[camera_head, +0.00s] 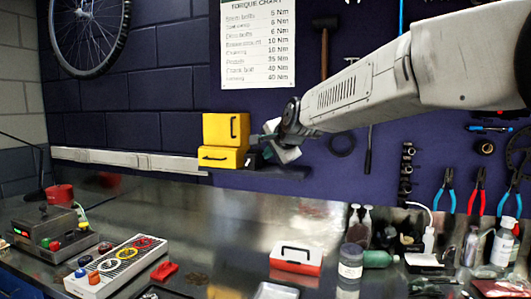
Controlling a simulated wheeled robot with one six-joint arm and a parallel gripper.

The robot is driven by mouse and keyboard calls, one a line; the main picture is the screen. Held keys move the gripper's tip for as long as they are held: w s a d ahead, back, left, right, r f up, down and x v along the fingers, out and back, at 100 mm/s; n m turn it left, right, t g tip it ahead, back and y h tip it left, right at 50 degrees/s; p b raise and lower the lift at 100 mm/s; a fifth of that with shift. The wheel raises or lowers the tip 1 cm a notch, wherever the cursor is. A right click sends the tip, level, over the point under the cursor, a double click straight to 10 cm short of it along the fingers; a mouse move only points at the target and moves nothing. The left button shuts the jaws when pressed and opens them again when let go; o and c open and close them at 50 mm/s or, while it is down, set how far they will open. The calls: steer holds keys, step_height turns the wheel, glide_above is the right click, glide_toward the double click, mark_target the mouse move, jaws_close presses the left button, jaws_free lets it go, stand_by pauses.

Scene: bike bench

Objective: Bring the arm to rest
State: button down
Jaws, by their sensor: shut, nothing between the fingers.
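My arm (370,88) reaches in from the right edge, in front of the wall. My gripper (256,150) is at its far end, small and partly hidden by the wrist. It is shut and holds nothing. In the picture it lies just right of two stacked yellow boxes with black handles, the upper box (226,129) and the lower box (220,157). I cannot tell whether it touches them.
Below, the metal bench (215,215) holds a tray with coloured rings (117,266), a red-and-white case (297,257) and several bottles at right. Pliers (478,188) and a hammer (324,45) hang on the wall.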

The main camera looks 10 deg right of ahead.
steer(key=shift+s, duration=0.3)
steer(key=shift+d, duration=0.1)
steer(key=s+d+f+n+g+h, duration=0.1)
steer(key=s+d+f+n+g, duration=0.15)
steer(key=s+f, duration=0.3)
steer(key=s+d+f+n+g, duration=0.1)
steer(key=s+f+n+g, duration=0.3)
steer(key=s, duration=0.3)
steer(key=s+d+f+n+g+h, duration=0.1)
steer(key=s+d+f, duration=0.2)
steer(key=s, duration=0.8)
steer(key=s+d+f+n+g, duration=0.1)
steer(key=s+d, duration=0.4)
steer(key=s, duration=0.7)
steer(key=s+d+f+n+g+h, duration=0.1)
steer(key=s+d+f, duration=0.3)
steer(key=s, duration=0.7)
steer(key=shift+s+f+n+g+h, duration=0.15)
steer(key=shift+f+n+g+h, duration=0.2)
steer(key=shift+f+n, duration=0.3)
steer(key=shift+r, duration=0.1)
